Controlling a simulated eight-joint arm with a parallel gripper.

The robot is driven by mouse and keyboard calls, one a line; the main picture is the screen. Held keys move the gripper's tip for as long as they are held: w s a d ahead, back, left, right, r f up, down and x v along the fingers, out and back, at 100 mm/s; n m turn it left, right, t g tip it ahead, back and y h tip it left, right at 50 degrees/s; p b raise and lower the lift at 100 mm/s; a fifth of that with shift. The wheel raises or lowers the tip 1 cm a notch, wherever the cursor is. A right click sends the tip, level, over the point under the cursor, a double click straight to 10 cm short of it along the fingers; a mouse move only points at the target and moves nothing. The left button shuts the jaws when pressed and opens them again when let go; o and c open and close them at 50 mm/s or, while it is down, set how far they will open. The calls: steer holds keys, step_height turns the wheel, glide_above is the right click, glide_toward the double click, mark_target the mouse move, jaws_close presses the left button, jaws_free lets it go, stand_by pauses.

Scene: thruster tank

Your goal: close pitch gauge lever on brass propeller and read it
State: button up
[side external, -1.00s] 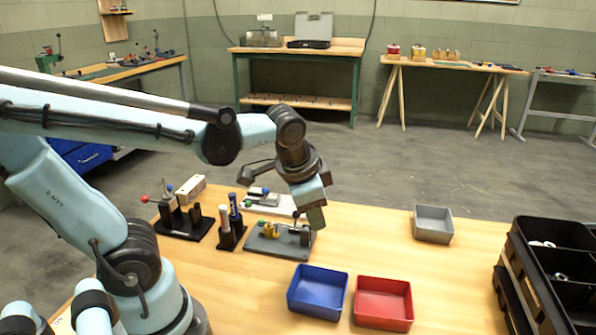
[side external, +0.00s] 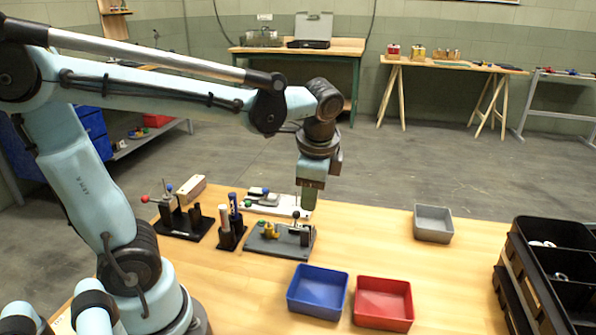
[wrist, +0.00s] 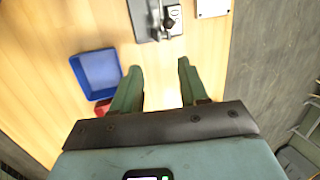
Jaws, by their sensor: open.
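The grey gauge fixture (side external: 280,241) lies on the wooden bench with a small brass-yellow piece (side external: 270,230), which looks like the propeller, on its left half. A lever with a dark ball knob (side external: 296,215) rises at its right end. My gripper (side external: 309,208) points down, just right of and above that knob, apart from the lever as far as I can tell. In the wrist view my gripper (wrist: 159,66) is open and empty, with bare wood between its fingers. There the fixture (wrist: 141,22) and its dark lever (wrist: 168,22) show at the top edge. The gauge reading is not legible.
A blue bin (side external: 318,313) and a red bin (side external: 383,325) stand in front of the fixture. A grey bin (side external: 433,235) is to the right. A white plate fixture (side external: 282,209) lies behind, and black fixtures (side external: 184,222) and (side external: 231,236) stand left.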

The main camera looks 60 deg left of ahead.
mark_target(298, 212)
steer(key=a+f+m, duration=0.1)
steer(key=a+f, duration=0.1)
steer(key=f, duration=0.1)
steer(key=a+f+g+y, duration=0.1)
steer(key=a+f, duration=0.1)
steer(key=f, duration=0.2)
steer(key=a+f+m+g, duration=0.1)
steer(key=a+f, duration=0.1)
steer(key=f, duration=0.1)
steer(key=shift+w+a+f+m, duration=0.15)
steer(key=shift+w+a+m, duration=0.05)
steer(key=shift+w+m, duration=0.1)
stand_by(0.4)
jaws_close()
